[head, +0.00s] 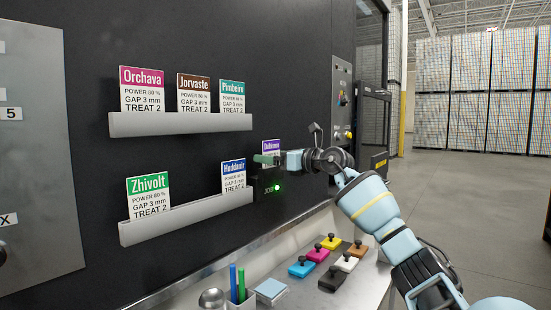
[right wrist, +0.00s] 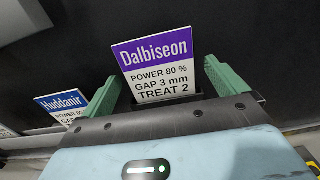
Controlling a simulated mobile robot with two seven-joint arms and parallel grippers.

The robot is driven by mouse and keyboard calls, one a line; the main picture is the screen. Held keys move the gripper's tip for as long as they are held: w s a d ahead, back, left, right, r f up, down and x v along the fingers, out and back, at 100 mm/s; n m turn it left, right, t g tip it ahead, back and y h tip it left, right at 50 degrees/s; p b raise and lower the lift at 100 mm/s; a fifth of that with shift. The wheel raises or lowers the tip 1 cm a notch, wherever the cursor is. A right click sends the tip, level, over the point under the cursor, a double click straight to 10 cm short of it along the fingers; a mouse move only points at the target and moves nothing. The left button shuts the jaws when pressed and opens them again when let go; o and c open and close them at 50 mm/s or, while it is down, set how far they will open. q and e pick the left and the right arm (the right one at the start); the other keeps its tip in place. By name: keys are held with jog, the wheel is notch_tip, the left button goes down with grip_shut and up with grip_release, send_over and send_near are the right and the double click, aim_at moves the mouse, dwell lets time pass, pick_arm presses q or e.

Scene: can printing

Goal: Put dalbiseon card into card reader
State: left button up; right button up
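The purple-topped Dalbiseon card (head: 271,147) stands upright at the black card reader (head: 266,184), which shows a lit green light. My right gripper hides the card's lower part in the head view, so its seating in the slot is unclear there. In the right wrist view the Dalbiseon card (right wrist: 155,65) is upright and slightly tilted in the picture, with its lower edge near a dark block. My right gripper (head: 266,158) is at the card. Its green fingers (right wrist: 163,82) are spread wide, one on each side of the card, with gaps. My left gripper is out of view.
The upper rack (head: 180,124) holds Orchava, Jorvaste and Pimbeiro cards. The lower rack (head: 185,218) holds Zhivolt and Huddanir (head: 233,174), the latter close left of the reader. Below, a ledge carries a pen cup (head: 241,304), notes (head: 271,290) and several coloured stamps (head: 331,242).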

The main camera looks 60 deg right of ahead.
pick_arm(q)
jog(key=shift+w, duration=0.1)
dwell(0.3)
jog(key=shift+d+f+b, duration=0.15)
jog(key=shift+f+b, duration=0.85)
jog(key=shift+b, duration=0.25)
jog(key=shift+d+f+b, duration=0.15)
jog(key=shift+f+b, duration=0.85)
jog(key=shift+b, duration=0.25)
pick_arm(e)
jog(key=s, duration=0.7)
jog(key=shift+s+a, duration=0.4)
jog(key=shift+a, duration=0.05)
